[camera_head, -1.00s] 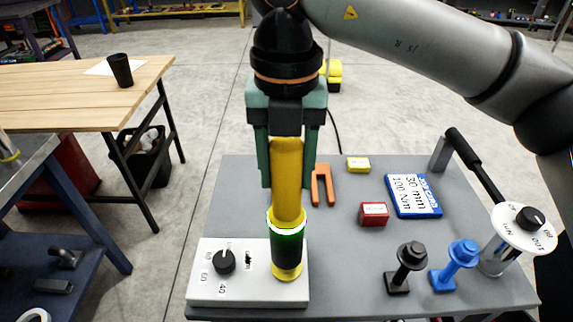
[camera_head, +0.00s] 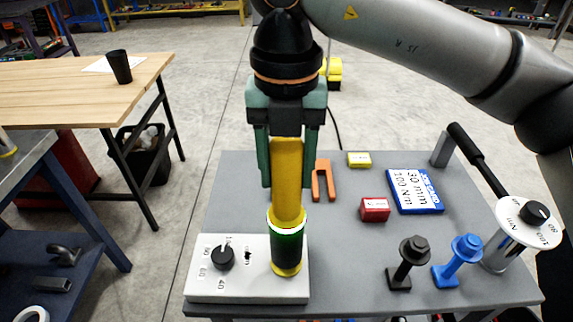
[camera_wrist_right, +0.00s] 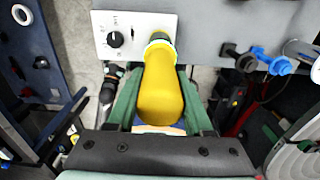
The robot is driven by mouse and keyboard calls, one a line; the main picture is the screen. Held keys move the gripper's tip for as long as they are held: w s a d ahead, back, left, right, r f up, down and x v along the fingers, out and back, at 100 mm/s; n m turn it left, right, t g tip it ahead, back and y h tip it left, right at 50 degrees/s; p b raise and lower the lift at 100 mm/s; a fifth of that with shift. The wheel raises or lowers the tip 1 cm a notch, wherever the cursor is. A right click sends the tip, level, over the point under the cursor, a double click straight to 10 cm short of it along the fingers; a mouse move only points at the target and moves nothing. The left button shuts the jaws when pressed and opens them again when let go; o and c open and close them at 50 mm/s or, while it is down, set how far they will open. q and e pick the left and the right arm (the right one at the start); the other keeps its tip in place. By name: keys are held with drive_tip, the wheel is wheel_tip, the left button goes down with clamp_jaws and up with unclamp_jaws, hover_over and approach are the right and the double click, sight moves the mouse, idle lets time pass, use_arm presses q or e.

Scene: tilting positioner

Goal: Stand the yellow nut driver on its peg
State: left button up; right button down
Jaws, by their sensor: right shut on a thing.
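The yellow nut driver (camera_head: 288,180) stands upright with its yellow handle between the fingers of my right gripper (camera_head: 291,183), which is shut on it. Below the handle are a pale collar and a dark barrel with a green band. The barrel's foot meets a yellow ring (camera_head: 286,269) on the white box (camera_head: 222,290) at the table's front left. The peg itself is hidden, and I cannot tell whether the driver is fully down. In the right wrist view the yellow handle (camera_wrist_right: 158,90) runs from my gripper to the white box. My left gripper is not in view.
The grey table (camera_head: 340,262) holds a black fitting (camera_head: 408,262) and a blue fitting (camera_head: 458,260) at the right. A white dial (camera_head: 528,222) stands far right.

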sight(286, 143)
drive_tip(key=shift+f+b, duration=0.65)
drive_tip(key=shift+f, duration=0.15)
unclamp_jaws()
drive_tip(key=shift+f, duration=0.1)
idle(0.5)
drive_tip(key=shift+r+p, duration=2.5)
drive_tip(key=shift+r, duration=1.15)
drive_tip(key=shift+f, duration=0.1)
